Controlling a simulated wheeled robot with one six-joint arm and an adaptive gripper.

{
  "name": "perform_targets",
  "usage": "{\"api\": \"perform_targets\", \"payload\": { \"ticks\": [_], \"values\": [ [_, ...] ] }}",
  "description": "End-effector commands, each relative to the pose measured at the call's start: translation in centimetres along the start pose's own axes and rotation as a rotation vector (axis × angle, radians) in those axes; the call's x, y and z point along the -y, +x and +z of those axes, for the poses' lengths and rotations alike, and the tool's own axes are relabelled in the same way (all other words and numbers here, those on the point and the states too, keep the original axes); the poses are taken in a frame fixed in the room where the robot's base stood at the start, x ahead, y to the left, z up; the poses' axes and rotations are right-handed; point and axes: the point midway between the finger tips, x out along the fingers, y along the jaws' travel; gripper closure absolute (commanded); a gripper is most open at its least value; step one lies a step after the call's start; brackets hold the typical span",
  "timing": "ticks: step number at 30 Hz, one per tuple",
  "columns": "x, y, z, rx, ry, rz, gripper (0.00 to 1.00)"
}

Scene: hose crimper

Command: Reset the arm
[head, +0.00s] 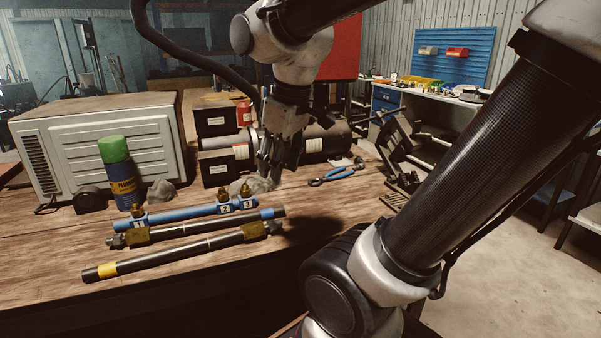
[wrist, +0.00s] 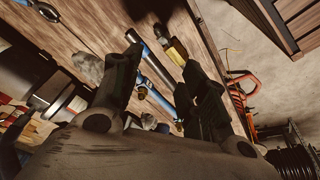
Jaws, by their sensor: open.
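My gripper (head: 277,178) hangs over the wooden workbench in the head view, at the end of my bent arm. Its fingers point down, apart and with nothing between them. The wrist view shows the two dark fingers of my gripper (wrist: 165,85) spread wide, with the bench and hoses beyond them. A blue manifold (head: 180,214) with brass fittings and number tags lies on the bench, to the left of and nearer than my gripper. Two dark hoses with brass ends, a middle one (head: 215,227) and a front one (head: 180,254), lie beside it.
A green-capped spray can (head: 118,172), a white machine (head: 100,145) and black boxes (head: 215,118) stand on the bench. A dark metal stand (head: 398,150) is at the bench's right end. The bench's front left is clear.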

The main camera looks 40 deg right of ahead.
Motion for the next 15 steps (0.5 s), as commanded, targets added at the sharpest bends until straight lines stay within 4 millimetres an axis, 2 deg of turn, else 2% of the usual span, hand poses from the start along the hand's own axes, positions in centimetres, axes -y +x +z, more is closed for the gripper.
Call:
{"api": "perform_targets", "payload": {
  "ticks": [1,3,6,15],
  "values": [
    [-0.2,-0.3,1.9,-0.034,0.097,0.015,0.57],
    [-0.3,-0.4,3.7,-0.065,0.211,0.028,0.57],
    [-0.3,-0.4,5.2,-0.094,0.311,0.037,0.57],
    [-0.3,-0.3,5.7,-0.105,0.351,0.039,0.57]
  ]
}}
